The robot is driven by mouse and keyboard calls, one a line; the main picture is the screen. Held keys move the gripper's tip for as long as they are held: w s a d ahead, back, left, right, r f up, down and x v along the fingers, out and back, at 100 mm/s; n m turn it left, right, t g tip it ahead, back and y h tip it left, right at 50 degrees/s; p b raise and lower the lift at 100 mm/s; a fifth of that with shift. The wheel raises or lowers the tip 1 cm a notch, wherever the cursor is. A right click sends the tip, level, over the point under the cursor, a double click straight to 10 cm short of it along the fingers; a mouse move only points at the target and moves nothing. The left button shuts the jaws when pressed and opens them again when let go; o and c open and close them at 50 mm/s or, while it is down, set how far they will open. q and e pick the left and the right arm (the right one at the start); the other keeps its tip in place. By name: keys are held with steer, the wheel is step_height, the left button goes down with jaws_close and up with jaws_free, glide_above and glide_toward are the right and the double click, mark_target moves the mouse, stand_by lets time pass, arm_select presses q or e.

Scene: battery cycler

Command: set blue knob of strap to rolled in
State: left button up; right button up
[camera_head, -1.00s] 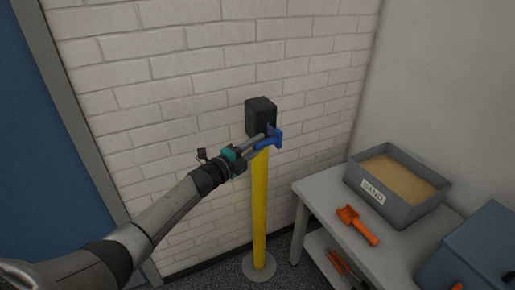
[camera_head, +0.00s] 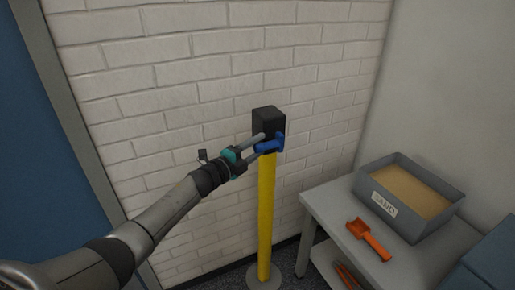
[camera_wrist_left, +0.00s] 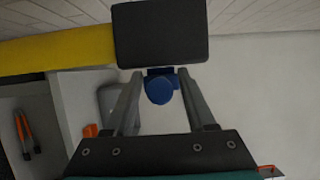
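The blue knob (camera_head: 270,145) sits at the lower front of a black box-shaped housing (camera_head: 268,121) by the brick wall, at the top of a yellow post (camera_head: 266,215). In the left wrist view the knob (camera_wrist_left: 160,88) shows just below the dark housing (camera_wrist_left: 160,34). My left gripper (camera_head: 262,143) reaches in from the left, with its fingertips at the knob. Its fingers (camera_wrist_left: 160,74) are apart on either side of the knob, with slim gaps visible; contact cannot be told. No strap webbing is visible. My right gripper is not in view.
A grey table (camera_head: 335,213) stands at the right, bearing a grey sand box (camera_head: 408,218) and an orange scoop (camera_head: 369,239). A blue container (camera_head: 492,262) is at the right edge. The brick wall is close behind the post.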

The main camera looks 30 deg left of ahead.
arm_select(q)
steer(key=shift+o, duration=0.5)
steer(key=shift+d, duration=0.1)
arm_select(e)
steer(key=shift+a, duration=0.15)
arm_select(q)
steer(key=shift+s, duration=0.1)
steer(key=shift+s+f, duration=0.1)
steer(key=shift+s, duration=0.4)
steer(key=p+v, duration=0.3)
steer(key=v, duration=1.1)
steer(key=shift+a, duration=0.25)
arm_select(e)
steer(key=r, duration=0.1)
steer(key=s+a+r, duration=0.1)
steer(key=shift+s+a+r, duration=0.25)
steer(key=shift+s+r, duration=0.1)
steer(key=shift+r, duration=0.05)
